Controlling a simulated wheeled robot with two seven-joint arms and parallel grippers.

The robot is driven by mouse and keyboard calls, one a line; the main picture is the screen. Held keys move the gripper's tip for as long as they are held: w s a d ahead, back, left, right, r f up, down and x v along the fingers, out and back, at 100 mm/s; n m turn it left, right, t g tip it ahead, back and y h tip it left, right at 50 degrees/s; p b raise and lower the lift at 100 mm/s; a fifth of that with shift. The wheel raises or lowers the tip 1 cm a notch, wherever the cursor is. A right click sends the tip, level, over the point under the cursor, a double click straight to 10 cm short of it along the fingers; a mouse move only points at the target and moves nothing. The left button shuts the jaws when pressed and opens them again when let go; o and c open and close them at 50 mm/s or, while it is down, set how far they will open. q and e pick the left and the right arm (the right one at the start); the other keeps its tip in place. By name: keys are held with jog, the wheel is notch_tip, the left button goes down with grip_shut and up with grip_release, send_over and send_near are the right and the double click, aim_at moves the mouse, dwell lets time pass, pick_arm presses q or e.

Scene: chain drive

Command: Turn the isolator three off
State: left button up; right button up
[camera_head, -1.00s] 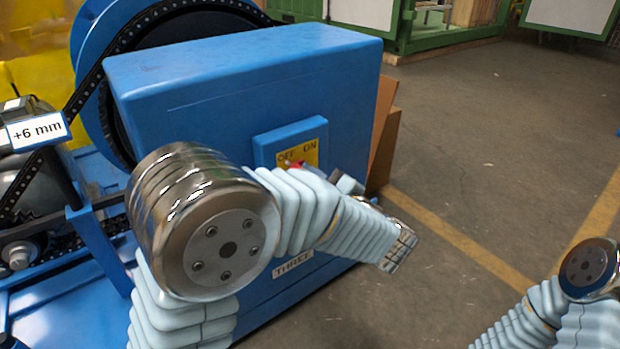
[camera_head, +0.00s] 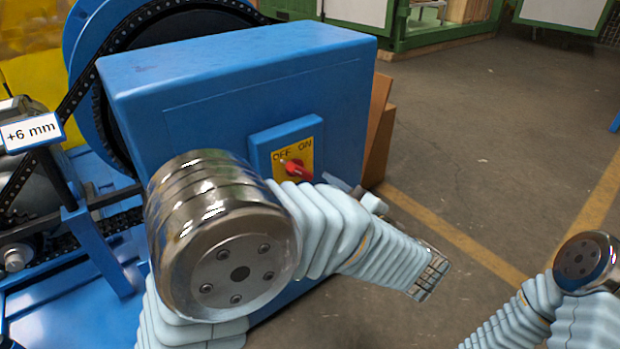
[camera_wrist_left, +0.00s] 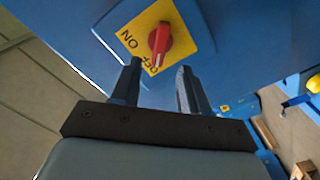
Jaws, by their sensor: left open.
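Isolator three is a red knob (camera_head: 295,168) on a yellow OFF/ON plate (camera_head: 305,150), set in a blue block on the side of a blue housing (camera_head: 240,100). In the left wrist view the red knob (camera_wrist_left: 160,41) shows a white mark by the OFF lettering. My left gripper (camera_head: 352,190) is below and right of the knob in the head view, mostly hidden by my arm. In the left wrist view its two dark fingers (camera_wrist_left: 158,66) are apart and empty, short of the knob. My right gripper is out of view.
A chain and large blue wheel (camera_head: 85,60) stand behind the housing. A tag reading "+6 mm" (camera_head: 32,132) is at left. Open floor (camera_head: 480,130) with yellow lines lies to the right.

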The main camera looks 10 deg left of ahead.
pick_arm(q)
jog(key=v, duration=0.7)
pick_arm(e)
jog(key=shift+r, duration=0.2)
pick_arm(q)
jog(key=shift+s+d, duration=0.15)
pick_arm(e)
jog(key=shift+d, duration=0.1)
